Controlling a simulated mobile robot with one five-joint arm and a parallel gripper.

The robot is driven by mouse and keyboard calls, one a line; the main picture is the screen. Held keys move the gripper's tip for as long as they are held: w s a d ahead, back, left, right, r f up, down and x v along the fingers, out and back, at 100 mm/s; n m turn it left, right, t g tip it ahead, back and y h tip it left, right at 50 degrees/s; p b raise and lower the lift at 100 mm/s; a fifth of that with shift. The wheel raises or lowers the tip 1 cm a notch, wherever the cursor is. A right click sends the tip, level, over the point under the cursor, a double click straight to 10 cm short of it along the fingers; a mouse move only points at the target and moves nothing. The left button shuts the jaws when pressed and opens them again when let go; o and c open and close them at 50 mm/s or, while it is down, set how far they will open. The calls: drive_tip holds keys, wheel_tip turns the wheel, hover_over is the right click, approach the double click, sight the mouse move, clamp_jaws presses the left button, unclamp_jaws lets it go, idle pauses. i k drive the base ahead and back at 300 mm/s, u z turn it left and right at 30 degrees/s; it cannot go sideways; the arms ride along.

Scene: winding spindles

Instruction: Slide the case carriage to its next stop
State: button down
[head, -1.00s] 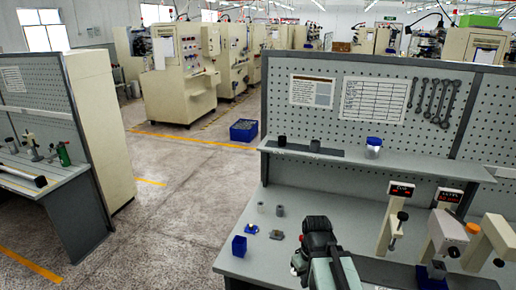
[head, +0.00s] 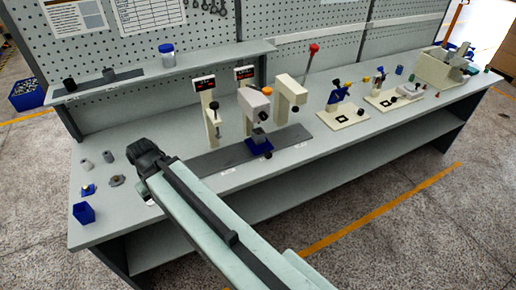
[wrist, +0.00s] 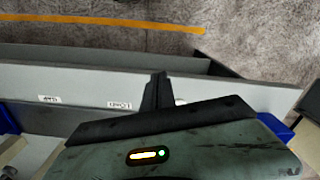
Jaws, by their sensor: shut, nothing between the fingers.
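The case carriage (head: 259,143) is a blue base with a small dark grey case on it. It sits on the dark rail (head: 205,163) on the bench, under the beige press heads. My gripper (head: 143,152) is over the bench's left part, left of the rail's end and well apart from the carriage. In the wrist view my gripper's dark fingers (wrist: 157,92) are together with nothing between them, above the bench's front strip with small white labels. A blue piece (wrist: 9,92) shows at the left edge there; I cannot tell which thing it is.
Beige presses (head: 288,98) with red displays stand behind the rail. A small blue bin (head: 84,213) and several grey cylinders stand at the bench's left end. More fixtures (head: 343,112) line the right side. A pegboard and shelf (head: 130,92) back the bench.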

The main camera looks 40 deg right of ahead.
sight(266, 147)
drive_tip(key=u, duration=0.05)
drive_tip(key=k, duration=1)
drive_tip(key=u, duration=0.95)
drive_tip(key=i, duration=0.45)
drive_tip(key=z, duration=0.4)
